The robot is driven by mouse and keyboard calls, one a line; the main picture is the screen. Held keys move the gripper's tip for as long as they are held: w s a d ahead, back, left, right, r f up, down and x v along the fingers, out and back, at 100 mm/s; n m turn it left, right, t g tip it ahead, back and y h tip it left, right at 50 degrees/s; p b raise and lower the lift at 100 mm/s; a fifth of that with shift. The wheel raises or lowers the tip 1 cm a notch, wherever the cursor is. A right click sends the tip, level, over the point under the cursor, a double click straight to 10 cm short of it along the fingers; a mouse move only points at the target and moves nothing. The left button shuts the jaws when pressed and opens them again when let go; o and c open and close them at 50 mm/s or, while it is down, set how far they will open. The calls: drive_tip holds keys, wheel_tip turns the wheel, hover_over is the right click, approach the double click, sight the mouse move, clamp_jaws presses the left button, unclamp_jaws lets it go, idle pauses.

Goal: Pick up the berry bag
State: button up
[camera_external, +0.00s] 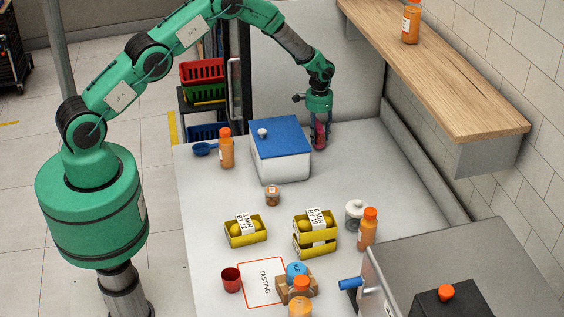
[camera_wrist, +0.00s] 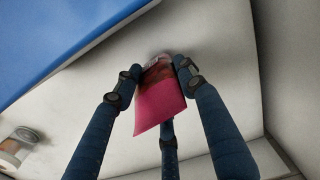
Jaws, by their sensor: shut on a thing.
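The berry bag (camera_wrist: 160,100) is a small pink-red pouch with a clear-looking upper part. In the wrist view it sits between the dark blue fingers of my gripper (camera_wrist: 156,80), which are shut on it. In the outside view my gripper (camera_external: 320,128) points down at the far end of the counter, just right of the white box with the blue lid. The bag (camera_external: 320,132) shows there as a reddish patch among the fingers, partly hidden by them. I cannot tell whether its bottom touches the counter.
The blue-lidded white box (camera_external: 283,166) stands close left of my gripper, and its blue lid (camera_wrist: 50,35) fills the wrist view's upper left. A wooden shelf (camera_external: 440,70) overhangs on the right. Bottles, a jar and yellow crates (camera_external: 316,245) stand nearer the front.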

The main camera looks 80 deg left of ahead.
sight(318, 121)
drive_tip(key=shift+r, duration=3.85)
drive_tip(key=shift+d, duration=0.1)
